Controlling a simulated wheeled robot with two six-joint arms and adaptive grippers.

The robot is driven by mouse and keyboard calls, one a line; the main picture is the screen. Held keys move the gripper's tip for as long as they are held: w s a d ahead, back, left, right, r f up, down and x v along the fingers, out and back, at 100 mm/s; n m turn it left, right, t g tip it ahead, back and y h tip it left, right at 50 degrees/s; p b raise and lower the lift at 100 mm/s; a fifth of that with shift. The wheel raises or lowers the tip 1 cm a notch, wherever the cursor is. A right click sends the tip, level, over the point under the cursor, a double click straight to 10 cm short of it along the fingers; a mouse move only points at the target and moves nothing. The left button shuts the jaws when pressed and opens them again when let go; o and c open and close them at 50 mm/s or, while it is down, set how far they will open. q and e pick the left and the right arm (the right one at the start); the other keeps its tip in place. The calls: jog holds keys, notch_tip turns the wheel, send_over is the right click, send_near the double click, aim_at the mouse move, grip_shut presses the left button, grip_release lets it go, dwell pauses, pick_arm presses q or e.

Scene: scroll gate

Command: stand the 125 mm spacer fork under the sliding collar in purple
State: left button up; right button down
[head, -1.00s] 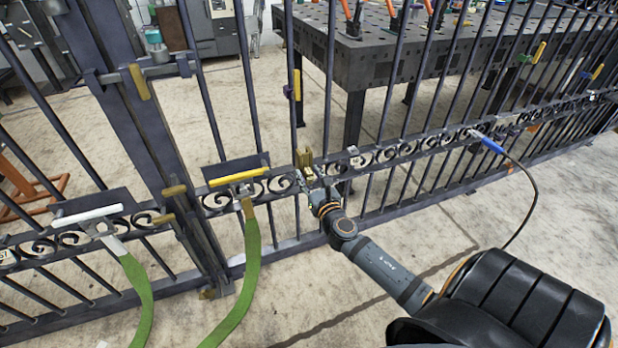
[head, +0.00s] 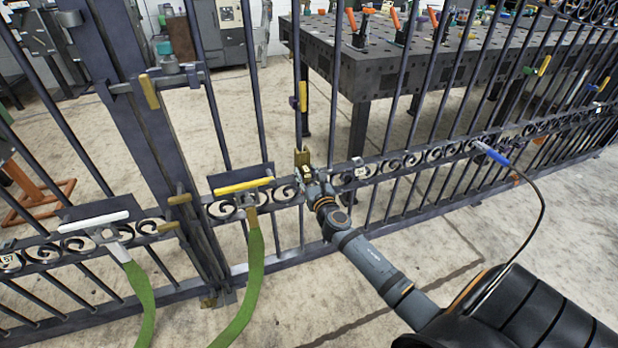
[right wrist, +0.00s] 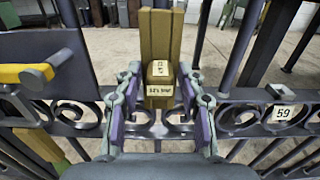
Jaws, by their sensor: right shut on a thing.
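An olive-gold fork (head: 302,158) stands upright at the gate's scroll band, in front of a vertical bar. In the right wrist view the fork (right wrist: 160,38) rises between my fingers, with a small labelled block on its front; the label is too small to read surely. My right gripper (head: 306,174) is shut on it, and its purple-padded fingers (right wrist: 161,82) flank the block. The purple collar (head: 293,102) with a yellow handle (head: 302,96) sits higher on the bar above the fork, with a gap between them. My left gripper is out of view.
A yellow-handled clamp (head: 243,187) and a white-handled one (head: 93,221) are left on the scroll band. A tag reading 59 (right wrist: 283,113) is right of the gripper. Green (head: 527,71) and blue (head: 586,75) collars are farther right. A dark table (head: 440,60) stands behind the gate.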

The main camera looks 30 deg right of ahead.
jog(key=shift+x, duration=0.9)
jog(key=shift+w+d+r, duration=0.1)
jog(key=shift+w, duration=0.35)
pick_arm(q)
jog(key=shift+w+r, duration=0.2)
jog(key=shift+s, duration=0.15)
pick_arm(e)
jog(key=shift+r, duration=0.15)
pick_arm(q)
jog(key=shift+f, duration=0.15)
pick_arm(e)
jog(key=c, duration=1.2)
grip_release()
jog(key=o, duration=0.5)
jog(key=shift+w+f, duration=0.1)
jog(key=shift+f, duration=0.2)
jog(key=shift+f, duration=0.1)
